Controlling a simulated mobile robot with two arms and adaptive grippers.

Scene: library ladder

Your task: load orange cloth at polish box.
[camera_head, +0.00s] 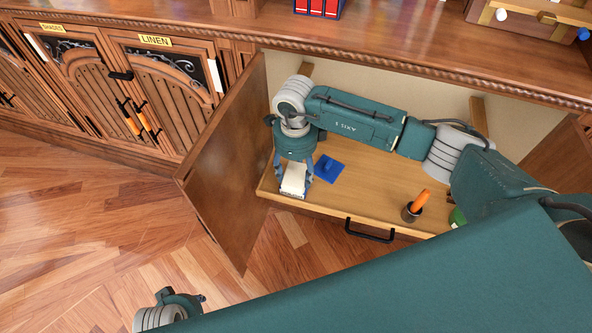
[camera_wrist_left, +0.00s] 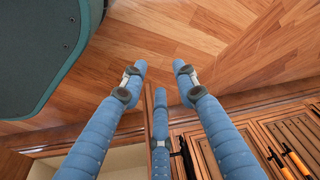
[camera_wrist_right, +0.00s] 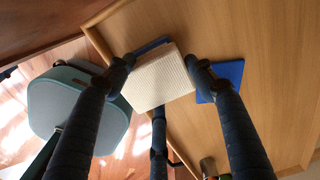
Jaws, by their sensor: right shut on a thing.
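My right gripper (camera_head: 295,178) is shut on a cream, ribbed block-like thing (camera_wrist_right: 160,78) at the left front of the pull-out wooden shelf (camera_head: 385,185). A blue edge shows along that block's far side in the right wrist view. A flat blue square piece (camera_head: 329,168) lies just right of the gripper; it also shows in the right wrist view (camera_wrist_right: 228,78). I see no clear orange cloth. An orange upright thing (camera_head: 421,200) stands in a small brown cup (camera_head: 410,213). I cannot tell which thing is the polish box. My left gripper (camera_wrist_left: 160,75) is open and empty above the floor.
An open cabinet door (camera_head: 228,160) stands left of the shelf. A black handle (camera_head: 370,232) is on the shelf's front. A green thing (camera_head: 457,216) is partly hidden by my arm. Closed cabinets, one labelled LINEN (camera_head: 155,41), are at left. The floor (camera_head: 90,220) is clear.

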